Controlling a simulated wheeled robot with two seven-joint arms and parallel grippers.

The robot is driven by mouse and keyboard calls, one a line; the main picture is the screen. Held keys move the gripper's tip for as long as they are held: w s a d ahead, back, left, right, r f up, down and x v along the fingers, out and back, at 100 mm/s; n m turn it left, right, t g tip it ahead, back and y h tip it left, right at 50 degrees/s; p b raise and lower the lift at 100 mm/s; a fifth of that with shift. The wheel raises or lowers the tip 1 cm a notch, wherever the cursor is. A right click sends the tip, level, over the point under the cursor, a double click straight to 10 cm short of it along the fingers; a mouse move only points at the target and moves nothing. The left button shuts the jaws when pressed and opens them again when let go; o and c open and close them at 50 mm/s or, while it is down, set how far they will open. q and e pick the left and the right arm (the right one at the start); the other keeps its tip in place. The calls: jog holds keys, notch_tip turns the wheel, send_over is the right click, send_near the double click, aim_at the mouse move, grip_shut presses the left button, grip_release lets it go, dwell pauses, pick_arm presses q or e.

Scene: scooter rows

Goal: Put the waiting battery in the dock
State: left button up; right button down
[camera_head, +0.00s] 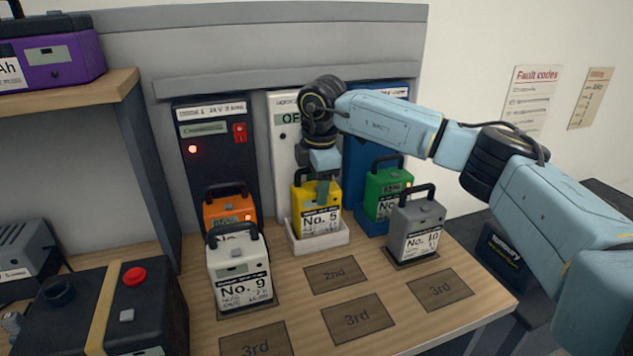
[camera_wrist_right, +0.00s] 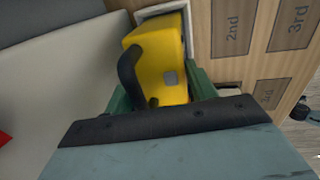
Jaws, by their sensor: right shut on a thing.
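A yellow battery No. 5 (camera_head: 318,217) stands upright at the white dock tray (camera_head: 320,243) of the middle charger, its lower end within the tray's rim. I cannot tell if it rests on the tray floor. My right gripper (camera_head: 323,187) reaches down from above and is shut on this battery. In the right wrist view the yellow battery (camera_wrist_right: 158,60) is between my green fingers (camera_wrist_right: 160,92), with the white rim (camera_wrist_right: 160,11) beside it. A white battery No. 9 (camera_head: 238,272) and a grey battery No. 10 (camera_head: 416,232) stand on dark mats in front. My left gripper is not in view.
An orange battery (camera_head: 228,207) sits at the black charger (camera_head: 215,150), a green battery (camera_head: 388,190) at the blue charger. Bare mats marked 2nd (camera_head: 336,276) and 3rd (camera_head: 358,318) lie in front. A black box with a red button (camera_head: 134,277) stands at the left.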

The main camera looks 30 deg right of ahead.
jog(key=shift+r, duration=0.1)
jog(key=shift+c, duration=2)
grip_release()
jog(key=shift+s+f, duration=0.1)
jog(key=shift+f, duration=0.2)
pick_arm(q)
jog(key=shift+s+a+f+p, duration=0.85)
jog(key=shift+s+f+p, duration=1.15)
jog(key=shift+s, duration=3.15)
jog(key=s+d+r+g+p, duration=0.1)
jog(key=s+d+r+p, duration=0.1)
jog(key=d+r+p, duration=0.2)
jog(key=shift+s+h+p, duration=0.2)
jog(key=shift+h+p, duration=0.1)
jog(key=shift+p, duration=0.2)
pick_arm(e)
jog(key=s+r, duration=0.1)
jog(key=r, duration=1)
jog(key=s+r, duration=0.2)
jog(key=r, duration=0.9)
jog(key=shift+s+a+r, duration=0.25)
jog(key=shift+a, duration=0.2)
